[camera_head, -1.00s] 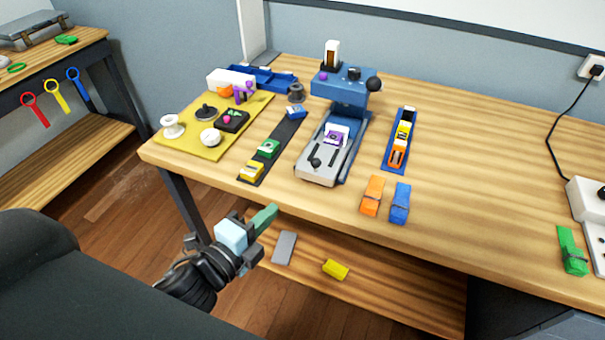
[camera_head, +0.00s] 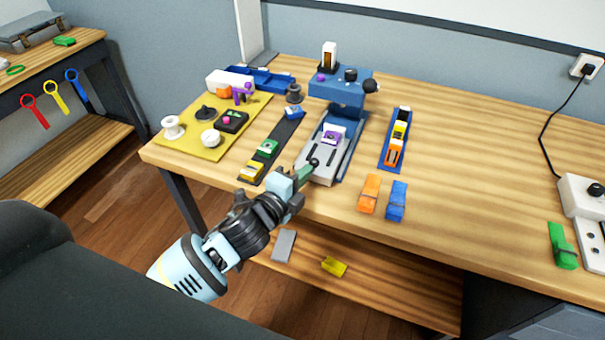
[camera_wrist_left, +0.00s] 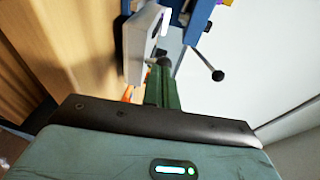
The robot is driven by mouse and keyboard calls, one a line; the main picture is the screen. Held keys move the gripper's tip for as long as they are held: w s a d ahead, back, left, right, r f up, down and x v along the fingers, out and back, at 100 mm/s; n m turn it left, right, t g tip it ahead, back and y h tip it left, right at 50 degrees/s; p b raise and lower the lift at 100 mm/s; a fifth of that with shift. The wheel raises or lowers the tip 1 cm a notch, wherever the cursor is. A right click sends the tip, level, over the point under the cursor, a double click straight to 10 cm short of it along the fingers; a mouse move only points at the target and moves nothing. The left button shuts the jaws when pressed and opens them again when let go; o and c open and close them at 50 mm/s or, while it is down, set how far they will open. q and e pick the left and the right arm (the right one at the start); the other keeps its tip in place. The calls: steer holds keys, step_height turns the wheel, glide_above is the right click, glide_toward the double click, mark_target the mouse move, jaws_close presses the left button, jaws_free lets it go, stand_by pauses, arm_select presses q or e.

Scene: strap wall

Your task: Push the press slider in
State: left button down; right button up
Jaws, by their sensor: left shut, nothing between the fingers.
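The blue press (camera_head: 338,92) stands towards the back of the wooden table, with a black ball on its lever at the right. Its grey slider (camera_head: 318,172) sticks out towards the front, with a black knob (camera_head: 314,162) near its front end and a white and purple piece (camera_head: 334,134) on it. My left gripper (camera_head: 306,173), with green fingers, is shut and empty at the slider's front end, close to the knob. In the left wrist view the fingertips (camera_wrist_left: 163,78) appear right by the knob (camera_wrist_left: 165,62); I cannot tell whether they touch. My right gripper is not in view.
A dark strip (camera_head: 277,143) with coloured blocks lies left of the press. A blue tray (camera_head: 385,163) stands to its right. Orange (camera_head: 369,193) and blue (camera_head: 396,201) clamps lie near the front edge. The table's right middle is clear.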

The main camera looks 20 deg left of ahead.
mark_target(318, 153)
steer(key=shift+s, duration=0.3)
arm_select(q)
steer(key=x, duration=0.3)
steer(key=a+x, duration=0.1)
steer(key=x, duration=0.3)
steer(key=a+r+x, duration=0.1)
steer(key=x, duration=0.2)
steer(key=shift+w, duration=0.45)
steer(key=shift+r, duration=0.15)
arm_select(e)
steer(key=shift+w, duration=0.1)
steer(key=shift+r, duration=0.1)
